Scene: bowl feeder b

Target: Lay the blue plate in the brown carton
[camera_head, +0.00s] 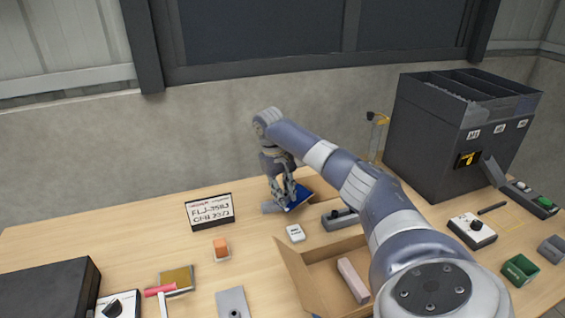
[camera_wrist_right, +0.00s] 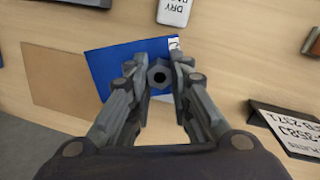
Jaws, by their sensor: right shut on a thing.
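The blue plate (camera_head: 300,194) is at the back middle of the table, partly covered by my right gripper (camera_head: 284,194). In the right wrist view the plate (camera_wrist_right: 108,68) is a flat blue rectangle with a small white label at one corner. My right gripper (camera_wrist_right: 158,82) is shut on its dark hexagonal knob. I cannot tell whether the plate touches the table. The open brown carton (camera_head: 292,272) is at the front middle, with a pale pink block (camera_head: 352,281) inside. My right arm covers the carton's right part. My left gripper is not in view.
A sign (camera_head: 210,211) stands left of the plate. A white box (camera_head: 295,233) and a grey switch unit (camera_head: 340,218) lie between plate and carton. A flat brown rectangle (camera_wrist_right: 62,78) lies beside the plate. A dark bin unit (camera_head: 440,125) stands at right.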

